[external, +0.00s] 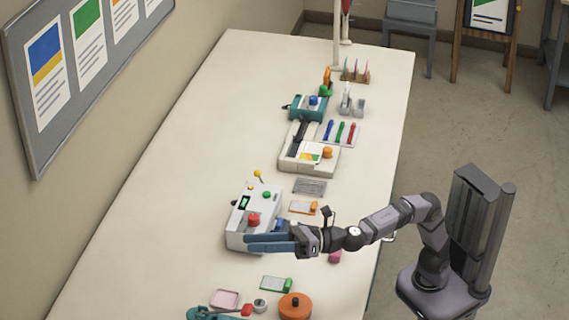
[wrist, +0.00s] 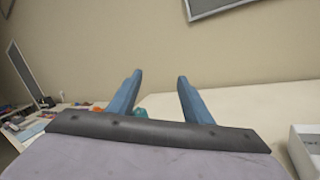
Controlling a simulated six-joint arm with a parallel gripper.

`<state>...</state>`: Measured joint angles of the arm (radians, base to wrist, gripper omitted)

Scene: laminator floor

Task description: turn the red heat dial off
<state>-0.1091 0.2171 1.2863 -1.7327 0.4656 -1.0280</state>
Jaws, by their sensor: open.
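The red heat dial (external: 253,219) sits on the front panel of a white control box (external: 238,222) near the middle of the table in the external view. My gripper (external: 248,242) is level, its blue fingers pointing left toward the wall, just below the dial in the picture. The fingers cover the box's lower part; whether they touch it I cannot tell. In the wrist view my gripper (wrist: 160,76) is open, with nothing between its fingers. The dial cannot be made out there. A white box corner (wrist: 305,150) shows at the right edge.
A yellow-knobbed lever (external: 258,174) and a green button (external: 266,195) are on or by the box. An orange round pot (external: 295,306) and a pink tray (external: 225,299) lie nearer. The table's wall side (external: 150,190) is clear.

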